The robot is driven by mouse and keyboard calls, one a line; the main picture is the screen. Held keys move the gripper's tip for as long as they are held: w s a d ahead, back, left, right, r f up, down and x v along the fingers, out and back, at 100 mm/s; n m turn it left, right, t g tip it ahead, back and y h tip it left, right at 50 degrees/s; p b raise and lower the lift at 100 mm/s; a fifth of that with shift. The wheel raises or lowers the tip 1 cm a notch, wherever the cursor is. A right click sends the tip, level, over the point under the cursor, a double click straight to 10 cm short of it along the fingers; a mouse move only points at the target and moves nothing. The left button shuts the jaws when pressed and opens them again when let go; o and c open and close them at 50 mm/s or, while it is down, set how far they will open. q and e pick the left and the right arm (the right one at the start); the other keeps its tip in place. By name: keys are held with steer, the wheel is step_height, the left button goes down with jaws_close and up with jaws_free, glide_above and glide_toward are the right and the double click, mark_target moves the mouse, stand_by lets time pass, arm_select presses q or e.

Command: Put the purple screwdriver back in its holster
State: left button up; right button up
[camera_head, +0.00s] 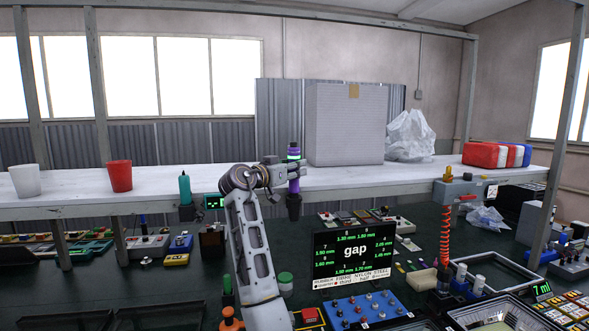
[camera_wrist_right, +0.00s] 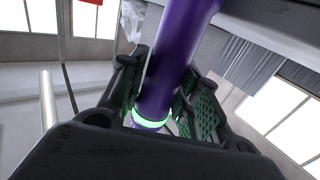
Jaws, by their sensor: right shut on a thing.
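The purple screwdriver (camera_head: 294,186) stands about upright at the front edge of the white shelf in the head view, with a bright green ring near its upper part. My right gripper (camera_head: 284,174) is shut on it from the left side. In the right wrist view the purple body (camera_wrist_right: 182,50) and green ring (camera_wrist_right: 151,119) pass between the gripper's fingers (camera_wrist_right: 172,105). A black tapered piece (camera_head: 294,207) is directly under the purple body. I cannot tell whether it is the holster or the tool's nose, nor how deep the tool sits. My left gripper is not in view.
A teal screwdriver (camera_head: 185,187) stands at the shelf edge left of my arm, beside a small green display (camera_head: 214,203). A large grey box (camera_head: 345,125) stands on the shelf just behind the tool. A "gap" screen (camera_head: 354,256) stands below right.

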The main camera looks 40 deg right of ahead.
steer(key=shift+f+b, duration=0.65)
steer(key=shift+f, duration=0.15)
stand_by(0.4)
steer(key=o, duration=1.2)
steer(key=shift+s+a, duration=0.4)
steer(key=shift+a, duration=1.6)
steer(key=shift+s+a, duration=0.4)
steer(key=shift+a, duration=1.6)
steer(key=shift+s+a, duration=0.4)
steer(key=shift+a, duration=1.6)
